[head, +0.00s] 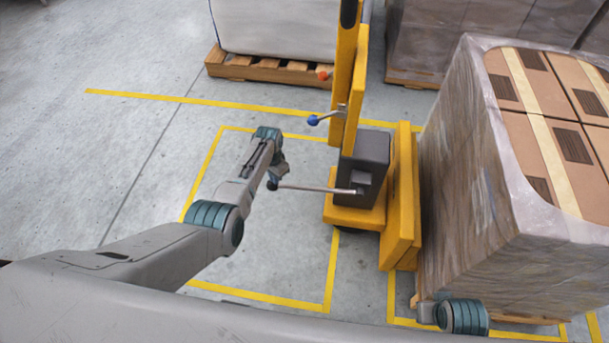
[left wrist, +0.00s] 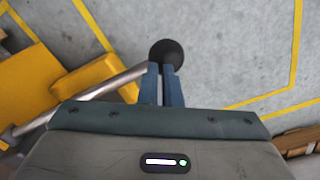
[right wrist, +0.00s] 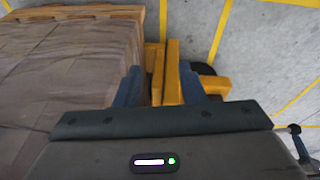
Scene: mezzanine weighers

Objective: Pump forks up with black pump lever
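The yellow stacker (head: 345,75) stands at centre with a dark grey pump housing (head: 365,165). The black pump lever, a silver rod (head: 315,189) with a black knob (head: 271,184), sticks out leftward from the housing, about level. My left gripper (head: 276,178) is at its knob end. In the left wrist view its fingers (left wrist: 162,82) are close together with a narrow gap, around the rod just short of the knob (left wrist: 167,53); the exact contact is partly hidden. My right gripper (right wrist: 160,70) is open and empty, above the yellow forks (right wrist: 171,72).
A blue-knobbed lever (head: 313,120) and a red knob (head: 323,75) sit higher on the mast. A wrapped pallet load of boxes (head: 470,190) stands close on the right. A white load on a wooden pallet (head: 265,70) is behind. Floor on the left is clear.

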